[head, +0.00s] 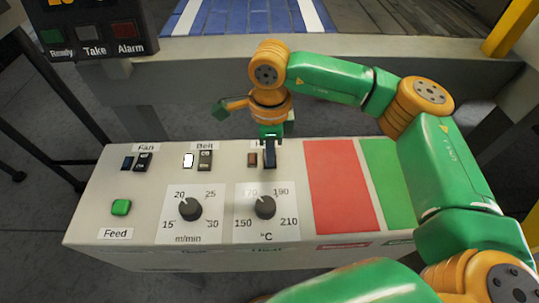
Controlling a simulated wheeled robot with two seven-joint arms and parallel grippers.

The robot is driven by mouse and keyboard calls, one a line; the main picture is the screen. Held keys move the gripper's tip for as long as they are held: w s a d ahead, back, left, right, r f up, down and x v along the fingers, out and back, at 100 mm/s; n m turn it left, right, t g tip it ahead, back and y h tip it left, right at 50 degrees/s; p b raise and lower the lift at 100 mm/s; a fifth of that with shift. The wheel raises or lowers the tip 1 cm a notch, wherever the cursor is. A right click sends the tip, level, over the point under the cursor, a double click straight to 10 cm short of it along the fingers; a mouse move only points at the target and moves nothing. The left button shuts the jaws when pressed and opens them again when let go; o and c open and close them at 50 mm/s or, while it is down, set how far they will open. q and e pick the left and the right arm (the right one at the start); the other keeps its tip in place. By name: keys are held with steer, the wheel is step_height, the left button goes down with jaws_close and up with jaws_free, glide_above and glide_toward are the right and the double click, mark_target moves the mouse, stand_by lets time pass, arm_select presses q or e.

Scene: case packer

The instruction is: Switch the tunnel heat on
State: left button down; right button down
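The heat switch (271,163) is a dark rocker at the right of the switch row on the pale control panel (95,218). Beside it on the left is a small brownish-red lamp (252,159) that looks unlit. My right gripper (269,152) points down at this switch, its fingers together as one narrow dark tip. The tip overlaps the rocker's upper part and hides most of the label above. I cannot tell whether it touches. The heat dial (265,207), marked 150 to 210 °C, is below. My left gripper is not in view.
The belt switch (205,160) with a bright white lamp (188,160) and the fan switch (143,162) are to the left. A green feed button (121,207) and a speed dial (190,209) sit below. Red (343,185) and green (386,180) areas lie right.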

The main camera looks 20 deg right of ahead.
step_height(320, 180, up, 7)
steer(key=p, duration=0.4)
steer(key=shift+p, duration=0.4)
steer(key=shift+f, duration=0.1)
